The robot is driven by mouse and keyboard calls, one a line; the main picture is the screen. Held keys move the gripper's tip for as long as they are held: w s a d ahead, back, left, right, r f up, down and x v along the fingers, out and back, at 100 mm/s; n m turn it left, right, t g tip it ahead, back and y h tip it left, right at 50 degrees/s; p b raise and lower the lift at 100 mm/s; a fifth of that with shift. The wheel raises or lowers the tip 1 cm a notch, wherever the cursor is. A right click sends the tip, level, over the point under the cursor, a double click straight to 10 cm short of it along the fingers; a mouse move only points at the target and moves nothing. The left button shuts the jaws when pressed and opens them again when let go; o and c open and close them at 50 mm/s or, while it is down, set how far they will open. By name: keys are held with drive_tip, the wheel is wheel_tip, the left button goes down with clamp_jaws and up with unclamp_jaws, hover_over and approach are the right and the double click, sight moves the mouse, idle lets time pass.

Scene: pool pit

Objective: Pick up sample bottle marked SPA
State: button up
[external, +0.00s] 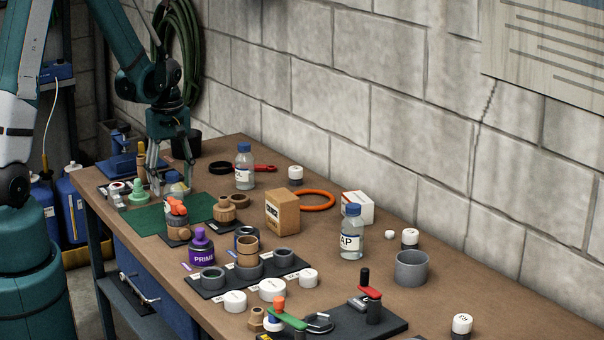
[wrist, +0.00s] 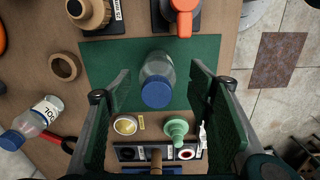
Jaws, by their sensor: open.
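A clear bottle with a blue cap (wrist: 157,92) stands on the green mat (wrist: 205,48) between the fingers of my gripper (wrist: 158,90) in the wrist view. Its label does not show, so I cannot read SPA on it. My gripper is open, with a finger on either side and gaps to the bottle. In the external view my gripper (external: 168,170) points down over the far left of the bench, partly hiding that bottle (external: 173,178). A second blue-capped bottle (external: 244,172) stands right of it. A third bottle (external: 351,240) shows the letters AP.
A pale green stopper (wrist: 176,128) and a yellowish round dish (wrist: 125,125) sit close to the fingers. An orange-topped item (wrist: 181,18) is beyond the mat. A cardboard box (external: 282,212), purple bottle (external: 202,247) and grey cup (external: 411,268) crowd the bench (external: 460,300).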

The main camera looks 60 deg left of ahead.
drive_tip(key=shift+w+f, duration=0.15)
drive_tip(key=shift+f, duration=2.35)
drive_tip(key=c, duration=1.1)
drive_tip(key=shift+r, duration=0.15)
drive_tip(key=shift+r, duration=4.9)
